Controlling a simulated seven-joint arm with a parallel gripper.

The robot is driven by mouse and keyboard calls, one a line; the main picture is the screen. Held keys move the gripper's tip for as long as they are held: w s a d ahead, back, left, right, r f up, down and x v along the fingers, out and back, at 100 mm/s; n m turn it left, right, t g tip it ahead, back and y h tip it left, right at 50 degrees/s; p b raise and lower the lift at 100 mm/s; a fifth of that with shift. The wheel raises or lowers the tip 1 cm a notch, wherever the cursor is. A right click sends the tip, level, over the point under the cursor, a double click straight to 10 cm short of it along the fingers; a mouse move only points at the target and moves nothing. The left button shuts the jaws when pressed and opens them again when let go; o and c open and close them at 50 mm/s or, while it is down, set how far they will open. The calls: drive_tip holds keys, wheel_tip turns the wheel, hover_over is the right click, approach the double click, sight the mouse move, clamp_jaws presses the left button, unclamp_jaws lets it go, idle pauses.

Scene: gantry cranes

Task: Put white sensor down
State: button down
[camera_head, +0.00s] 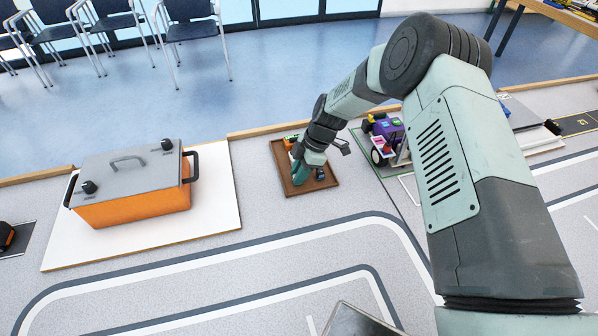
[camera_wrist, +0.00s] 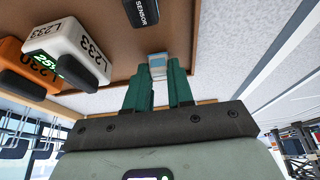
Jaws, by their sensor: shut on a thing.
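My gripper (camera_head: 299,175) is low over the brown tray (camera_head: 323,186) in the head view. In the wrist view its teal fingers (camera_wrist: 159,82) are shut on a small white thing with a blue part (camera_wrist: 158,62), which I take for the white sensor.
Left of the tray, an orange box with a grey lid (camera_head: 135,205) stands on a white board (camera_head: 218,215). A purple wheeled machine (camera_head: 388,132) stands right of the tray.

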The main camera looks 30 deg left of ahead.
drive_tip(key=c, duration=1)
unclamp_jaws()
drive_tip(key=shift+f, duration=0.1)
drive_tip(key=w+d+r+m+t, duration=0.15)
drive_tip(key=d+r, duration=0.25)
drive_tip(key=r, duration=0.4)
drive_tip(key=w+d+r+m+h, duration=0.15)
drive_tip(key=d+r, duration=0.25)
drive_tip(key=r, duration=0.4)
drive_tip(key=w+d+r+m+t+y, duration=0.1)
drive_tip(key=d+r+m, duration=0.15)
drive_tip(key=r, duration=0.55)
drive_tip(key=s+d+r+m+t+h, duration=0.15)
drive_tip(key=s+d+r+m, duration=0.3)
drive_tip(key=d+r, duration=0.65)
drive_tip(key=s+d+r+m+t, duration=0.3)
drive_tip(key=s+d+r+m, duration=0.4)
drive_tip(key=d, duration=0.3)
drive_tip(key=shift+s+d+r+m+t+h, duration=0.25)
drive_tip(key=shift+s+d+m, duration=1.2)
drive_tip(key=shift+s, duration=0.8)
drive_tip(key=shift+s+d+r+m+t+h, duration=0.15)
drive_tip(key=shift+s+d+m+t, duration=0.2)
drive_tip(key=shift+s+d+m, duration=1.2)
drive_tip(key=shift+s+d+r+m+t+h, duration=0.2)
drive_tip(key=shift+s+d+m, duration=0.65)
drive_tip(key=shift+s+m, duration=1.5)
